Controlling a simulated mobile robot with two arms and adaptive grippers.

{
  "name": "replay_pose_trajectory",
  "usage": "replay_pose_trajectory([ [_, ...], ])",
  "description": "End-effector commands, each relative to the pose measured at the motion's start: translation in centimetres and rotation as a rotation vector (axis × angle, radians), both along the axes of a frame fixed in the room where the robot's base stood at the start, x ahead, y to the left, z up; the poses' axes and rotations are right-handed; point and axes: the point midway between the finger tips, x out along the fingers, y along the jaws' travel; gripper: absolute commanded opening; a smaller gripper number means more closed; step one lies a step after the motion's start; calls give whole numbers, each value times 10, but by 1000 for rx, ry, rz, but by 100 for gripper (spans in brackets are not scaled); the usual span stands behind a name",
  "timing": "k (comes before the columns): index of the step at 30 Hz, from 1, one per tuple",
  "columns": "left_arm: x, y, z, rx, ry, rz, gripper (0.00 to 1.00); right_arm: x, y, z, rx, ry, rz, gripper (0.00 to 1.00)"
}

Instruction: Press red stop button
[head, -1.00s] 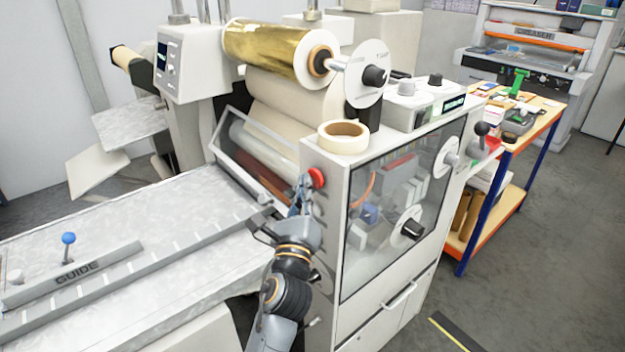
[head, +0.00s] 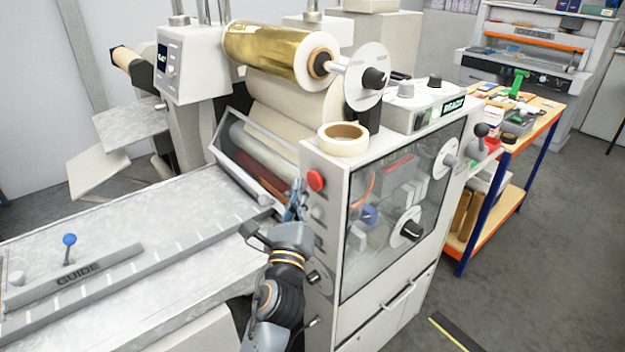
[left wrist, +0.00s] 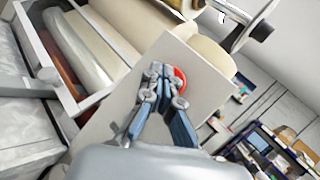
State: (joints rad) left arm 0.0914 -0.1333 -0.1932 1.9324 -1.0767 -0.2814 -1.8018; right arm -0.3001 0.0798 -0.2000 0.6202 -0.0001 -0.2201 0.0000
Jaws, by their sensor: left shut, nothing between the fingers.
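The red stop button (head: 315,181) is a round knob on the front corner of the white laminating machine (head: 322,243). In the left wrist view the red button (left wrist: 181,77) is partly hidden behind my fingers. My left gripper (head: 292,206) is shut and empty, just below and left of the button in the head view. Its blue-grey fingertips (left wrist: 162,72) point toward the button's panel. In the head view the fingertips look apart from the button; the exact gap is hard to tell. My right gripper is not in view.
A roll of tape (head: 343,139) lies on top of the machine, below a gold film roll (head: 268,50). The feed table (head: 130,245) with its guide bar lies to the left. A cluttered workbench (head: 530,125) stands right. A display (head: 453,105) reads READY.

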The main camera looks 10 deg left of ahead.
Motion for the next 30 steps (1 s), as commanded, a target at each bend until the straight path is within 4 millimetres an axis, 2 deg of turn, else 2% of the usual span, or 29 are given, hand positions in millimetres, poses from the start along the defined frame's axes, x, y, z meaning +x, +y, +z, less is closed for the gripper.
replay_pose_trajectory([
  [8, -2, 2, 0, 1, 1, 1, 0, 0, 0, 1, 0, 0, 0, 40],
  [21, -35, 28, 1, 1, 0, 0, 0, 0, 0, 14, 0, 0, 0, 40],
  [30, -39, 31, 0, 0, 0, 0, 0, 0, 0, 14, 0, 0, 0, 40],
])
